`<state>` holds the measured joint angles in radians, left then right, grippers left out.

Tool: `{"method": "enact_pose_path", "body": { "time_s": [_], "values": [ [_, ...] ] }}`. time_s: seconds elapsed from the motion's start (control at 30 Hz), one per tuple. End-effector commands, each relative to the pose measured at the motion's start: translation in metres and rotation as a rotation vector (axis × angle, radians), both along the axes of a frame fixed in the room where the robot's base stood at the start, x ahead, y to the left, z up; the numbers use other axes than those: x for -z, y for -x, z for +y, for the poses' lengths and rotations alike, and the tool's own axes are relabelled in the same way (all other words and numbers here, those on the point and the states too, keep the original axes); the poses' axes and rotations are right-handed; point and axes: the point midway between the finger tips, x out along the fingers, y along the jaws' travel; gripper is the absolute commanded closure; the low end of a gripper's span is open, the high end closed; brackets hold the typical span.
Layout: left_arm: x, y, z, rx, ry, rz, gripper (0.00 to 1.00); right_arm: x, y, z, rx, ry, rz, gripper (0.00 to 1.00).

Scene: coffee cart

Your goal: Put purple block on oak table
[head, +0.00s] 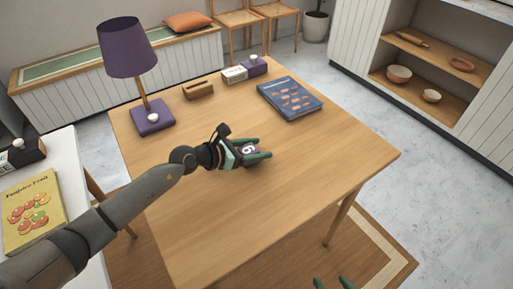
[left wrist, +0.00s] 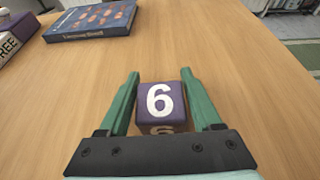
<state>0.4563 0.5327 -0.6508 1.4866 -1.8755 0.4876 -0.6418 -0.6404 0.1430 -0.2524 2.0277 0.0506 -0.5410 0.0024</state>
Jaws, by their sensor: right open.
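The purple block (left wrist: 160,98), with a white 6 on its face, sits between the fingertips of my left gripper (left wrist: 160,77) in the left wrist view. In the head view the block (head: 249,150) is partly covered by the green fingers of my left gripper (head: 262,148). The fingers lie against its two sides, low over the middle of the oak table (head: 210,220). Whether its underside touches the wood cannot be told. My right gripper (head: 334,283) shows only its fingertips at the bottom edge; they are apart and empty.
On the oak table, a purple lamp (head: 153,117), a wooden holder (head: 198,90), a white and purple box (head: 236,75) and a blue book (head: 290,98) stand toward the back. The front and right are clear. A white table (head: 75,190) at left bears a yellow book (head: 32,212).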

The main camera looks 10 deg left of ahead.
Motion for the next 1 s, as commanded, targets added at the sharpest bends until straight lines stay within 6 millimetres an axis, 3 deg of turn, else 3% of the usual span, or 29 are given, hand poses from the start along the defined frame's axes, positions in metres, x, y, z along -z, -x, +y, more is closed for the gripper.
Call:
{"method": "enact_pose_path", "body": {
  "time_s": [0.17, 0.5, 1.0],
  "values": [
    [0.000, 0.000, 0.000, 0.000, 0.000, 0.000, 0.13, 0.000, 0.000, 0.000, 0.001, 0.000, -0.002, 0.28],
    [-0.005, 0.001, 0.002, -0.001, -0.002, 0.000, 0.13, -0.004, -0.002, -0.001, 0.002, 0.002, -0.004, 0.28],
    [-0.039, 0.063, 0.063, 0.000, -0.004, 0.001, 0.13, -0.012, -0.006, 0.000, 0.000, 0.000, -0.010, 0.28]
  ]
}}
